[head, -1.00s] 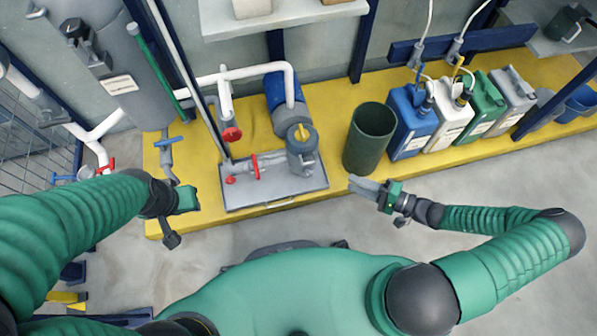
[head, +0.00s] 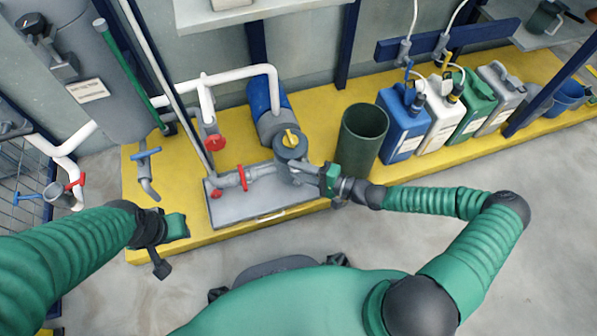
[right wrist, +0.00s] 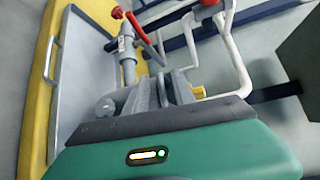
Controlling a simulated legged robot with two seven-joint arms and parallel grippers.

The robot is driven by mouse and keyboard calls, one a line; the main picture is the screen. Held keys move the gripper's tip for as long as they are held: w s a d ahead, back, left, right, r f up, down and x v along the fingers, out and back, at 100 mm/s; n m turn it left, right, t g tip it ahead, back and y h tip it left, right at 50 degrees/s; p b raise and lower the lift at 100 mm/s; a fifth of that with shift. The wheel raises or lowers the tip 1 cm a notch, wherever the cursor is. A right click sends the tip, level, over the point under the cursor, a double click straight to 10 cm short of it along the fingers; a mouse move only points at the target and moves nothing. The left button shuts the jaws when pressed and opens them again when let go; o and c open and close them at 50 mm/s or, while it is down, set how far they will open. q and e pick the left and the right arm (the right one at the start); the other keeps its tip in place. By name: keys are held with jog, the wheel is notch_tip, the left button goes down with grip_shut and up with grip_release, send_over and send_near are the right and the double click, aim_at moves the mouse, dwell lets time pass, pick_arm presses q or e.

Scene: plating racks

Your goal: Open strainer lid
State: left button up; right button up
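The strainer (head: 291,158) is a grey upright cylinder on a grey tray.
The grey tray (head: 235,214) stands on a yellow platform (head: 155,249). A red-handled valve (head: 242,178) and red wheel (head: 215,142) are left of the strainer, a blue pump (head: 267,108) behind. A dark green bin (head: 350,160) stands close right, with several canisters beyond.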

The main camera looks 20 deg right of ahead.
grip_shut()
jog(key=shift+s+f, duration=0.1)
jog(key=shift+f, duration=0.05)
dwell(1.3)
